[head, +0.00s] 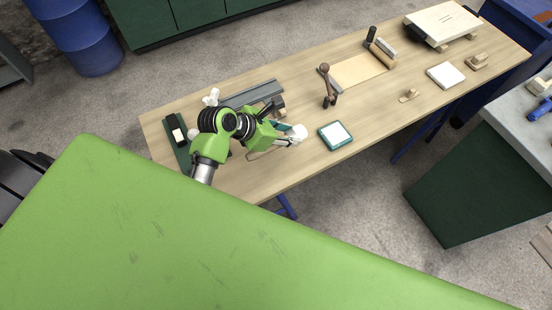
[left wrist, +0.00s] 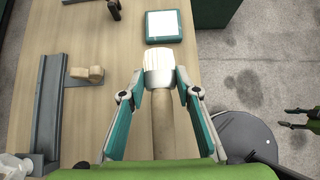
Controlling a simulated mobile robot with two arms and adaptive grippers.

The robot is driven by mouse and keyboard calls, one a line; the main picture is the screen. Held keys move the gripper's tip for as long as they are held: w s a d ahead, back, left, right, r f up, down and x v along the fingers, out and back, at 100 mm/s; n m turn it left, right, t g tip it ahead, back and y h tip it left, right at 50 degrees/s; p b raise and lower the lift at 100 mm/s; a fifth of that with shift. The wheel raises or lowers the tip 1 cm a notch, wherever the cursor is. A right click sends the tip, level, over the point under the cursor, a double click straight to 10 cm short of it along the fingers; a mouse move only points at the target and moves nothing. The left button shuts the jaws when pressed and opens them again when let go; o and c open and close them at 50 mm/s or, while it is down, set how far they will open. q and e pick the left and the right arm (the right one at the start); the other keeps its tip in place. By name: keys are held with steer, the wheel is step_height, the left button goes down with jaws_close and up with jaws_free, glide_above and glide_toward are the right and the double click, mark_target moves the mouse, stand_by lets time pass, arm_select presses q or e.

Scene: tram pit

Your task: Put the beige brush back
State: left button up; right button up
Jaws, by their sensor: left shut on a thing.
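The beige brush (left wrist: 161,85) is between the fingers of my left gripper (left wrist: 160,92) in the left wrist view. Its pale round head points away from the wrist, and its wooden handle runs back between the fingers. In the head view, the brush's whitish head (head: 298,131) shows at the tip of my left gripper (head: 289,135), above the workbench (head: 235,180). The gripper hides most of the handle there. My right gripper (left wrist: 297,118) shows at the right edge of the left wrist view, with its two fingers apart and nothing between them.
A teal-framed white pad (head: 336,135) lies just right of the brush. A grey metal rail (head: 253,94) lies behind my left arm. A dark brown tool (head: 327,84), a wooden board (head: 358,70) and a white block (head: 445,75) are farther right. Bare bench lies between them.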

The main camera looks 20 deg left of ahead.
arm_select(q)
step_height(320, 180, down, 8)
steer(key=shift+r, duration=0.15)
steer(key=shift+f+p, duration=0.6)
steer(key=shift+p, duration=0.25)
steer(key=shift+f, duration=0.35)
steer(key=o, duration=1.1)
steer(key=shift+f, duration=0.1)
